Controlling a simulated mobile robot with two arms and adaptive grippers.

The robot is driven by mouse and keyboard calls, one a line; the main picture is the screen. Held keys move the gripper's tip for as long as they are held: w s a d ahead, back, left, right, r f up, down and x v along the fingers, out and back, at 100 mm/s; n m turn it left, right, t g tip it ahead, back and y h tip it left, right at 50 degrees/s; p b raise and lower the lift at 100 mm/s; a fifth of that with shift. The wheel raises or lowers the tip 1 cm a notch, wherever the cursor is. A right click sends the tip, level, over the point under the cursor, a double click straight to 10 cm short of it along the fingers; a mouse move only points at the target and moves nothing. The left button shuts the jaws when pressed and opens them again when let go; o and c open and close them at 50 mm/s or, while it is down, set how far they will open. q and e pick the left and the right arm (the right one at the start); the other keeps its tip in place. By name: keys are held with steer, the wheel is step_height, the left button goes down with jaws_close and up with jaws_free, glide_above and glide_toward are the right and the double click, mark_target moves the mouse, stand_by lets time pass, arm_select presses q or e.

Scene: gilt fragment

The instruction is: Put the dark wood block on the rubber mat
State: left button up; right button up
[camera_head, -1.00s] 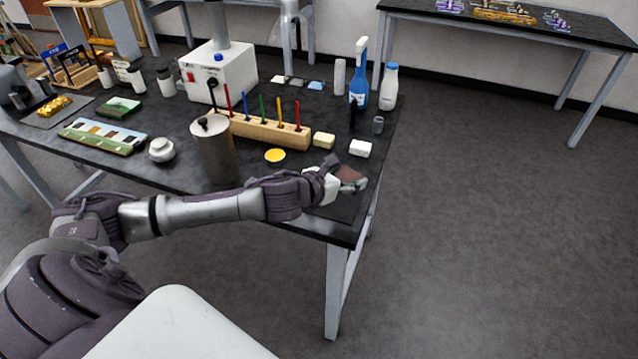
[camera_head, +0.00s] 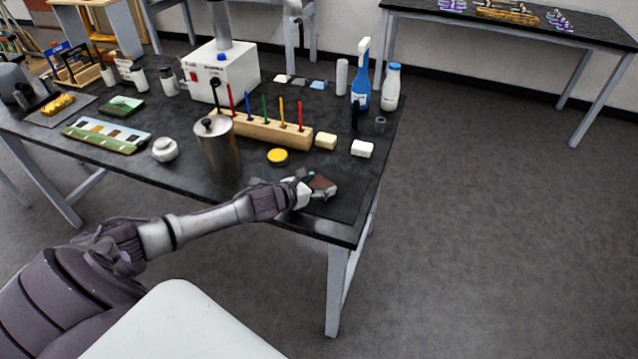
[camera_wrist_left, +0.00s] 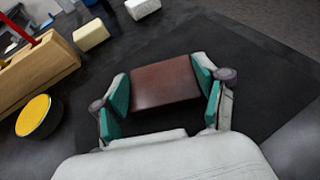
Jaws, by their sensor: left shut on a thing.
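The dark wood block (camera_wrist_left: 165,83) is reddish brown and sits between the green pads of my left gripper (camera_wrist_left: 164,88) in the left wrist view. In the head view, my left gripper (camera_head: 318,187) is shut on the block (camera_head: 321,182) near the front right corner of the table. The rubber mat (camera_wrist_left: 255,88) is a flat black sheet under and around the block in the wrist view. The block is over the mat; I cannot tell whether it touches it. My right gripper is not in view.
A yellow round tin (camera_head: 278,156), a cream block (camera_head: 326,140) and a white block (camera_head: 362,148) lie behind the gripper. A wooden rack with coloured rods (camera_head: 265,131) and a metal canister (camera_head: 218,150) stand to the left. The table's edge (camera_head: 372,205) is close on the right.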

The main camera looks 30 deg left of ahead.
arm_select(q)
steer(key=shift+f, duration=0.1)
steer(key=o, duration=1.1)
steer(key=shift+o, duration=0.2)
steer(key=shift+r, duration=0.25)
steer(key=shift+s+f, duration=0.1)
steer(key=shift+s, duration=0.25)
steer(key=b+v, duration=0.1)
steer(key=v, duration=0.8)
steer(key=shift+s+a, duration=0.1)
steer(key=shift+s, duration=0.2)
steer(key=shift+v, duration=0.9)
